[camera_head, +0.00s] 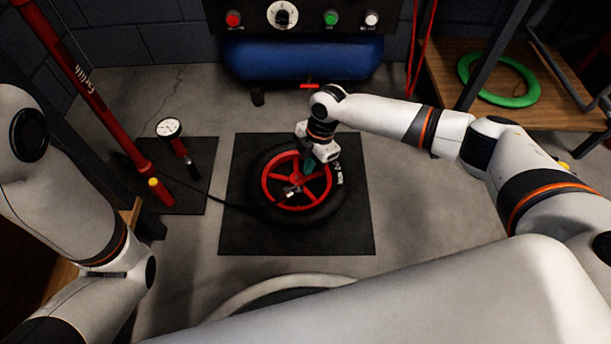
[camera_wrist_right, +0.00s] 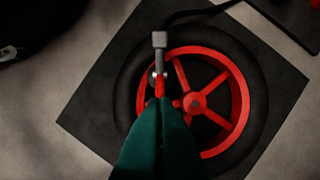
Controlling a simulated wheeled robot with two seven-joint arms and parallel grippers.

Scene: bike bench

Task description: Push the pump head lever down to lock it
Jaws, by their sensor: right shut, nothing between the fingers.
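The pump head (camera_head: 291,191) sits at the red wheel's rim, on the end of a black hose. In the right wrist view the pump head (camera_wrist_right: 159,41) is a grey block with silver parts below it. Its small red lever (camera_wrist_right: 160,86) is just ahead of my fingertips; I cannot tell whether they touch or how far the lever is tilted. My right gripper (camera_head: 308,168) is above the wheel; its green fingers (camera_wrist_right: 161,103) are closed together with nothing between them. My left arm shows at the left, but its gripper is out of view.
The wheel (camera_head: 329,181) with its black tyre lies flat on a dark mat (camera_head: 247,238). A red floor pump (camera_head: 81,81) stands at the left, near a round gauge (camera_head: 169,127). A blue tank (camera_head: 302,58) is behind. A wooden bench (camera_head: 457,52) holds a green ring.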

